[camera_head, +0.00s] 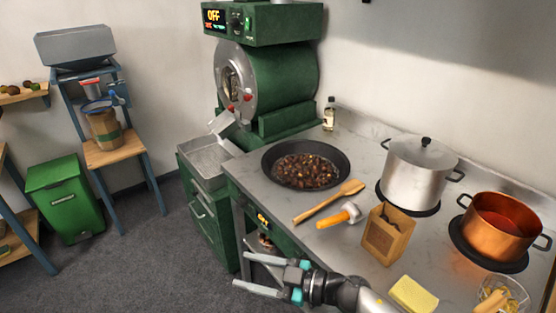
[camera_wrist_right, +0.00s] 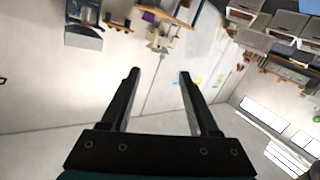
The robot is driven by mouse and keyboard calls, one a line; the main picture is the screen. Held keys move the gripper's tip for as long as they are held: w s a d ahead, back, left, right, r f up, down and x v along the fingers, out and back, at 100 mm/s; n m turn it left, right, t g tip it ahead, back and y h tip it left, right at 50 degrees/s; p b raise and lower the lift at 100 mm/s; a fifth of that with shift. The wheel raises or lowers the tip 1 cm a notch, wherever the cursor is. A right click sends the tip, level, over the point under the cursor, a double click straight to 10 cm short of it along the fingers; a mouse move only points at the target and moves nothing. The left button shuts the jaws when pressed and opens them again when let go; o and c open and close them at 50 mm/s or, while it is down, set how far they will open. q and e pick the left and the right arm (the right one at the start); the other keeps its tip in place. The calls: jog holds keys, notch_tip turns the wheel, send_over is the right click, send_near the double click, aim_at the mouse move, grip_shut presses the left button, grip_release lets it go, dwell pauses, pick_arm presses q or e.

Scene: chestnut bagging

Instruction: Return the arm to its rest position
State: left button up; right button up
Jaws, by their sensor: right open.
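My right gripper (camera_head: 240,270) reaches in from the bottom of the head view, in front of the counter's front edge and over the floor. Its two fingers point left and are spread apart with nothing between them. In the right wrist view the gripper (camera_wrist_right: 159,74) also shows two separated dark fingers, with the walls and shelves of the room far beyond. A dark pan (camera_head: 270,172) of chestnuts (camera_head: 304,171) lies farther back. My left gripper is out of view.
A wooden spatula (camera_head: 330,201), an orange-handled tool (camera_head: 338,215), a yellow sponge (camera_head: 413,295), a steel pot (camera_head: 418,174) and a copper pot (camera_head: 498,229) are on the counter. A green roaster (camera_head: 287,80) stands behind.

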jog(key=s+d+f+m+t+h+b, duration=0.1)
jog(key=s+d+f+m+t+h, duration=0.15)
jog(key=d+f+m+h, duration=0.8)
jog(key=s+d+f+m+t+b, duration=0.1)
jog(key=s+d+f+t+b, duration=0.35)
jog(key=f, duration=1.25)
jog(key=s+d+f+m+g+h+p, duration=0.2)
jog(key=s+d+f+g+h, duration=0.35)
jog(key=s+f, duration=0.65)
jog(key=s+d+f+g, duration=0.2)
jog(key=s+g, duration=0.1)
jog(key=s, duration=0.7)
jog(key=s+d+f+m+g+b, duration=0.1)
jog(key=s+d+f+g, duration=0.1)
jog(key=s, duration=0.7)
jog(key=shift+s+f+g, duration=0.4)
jog(key=shift+g, duration=0.05)
jog(key=shift+c, duration=0.8)
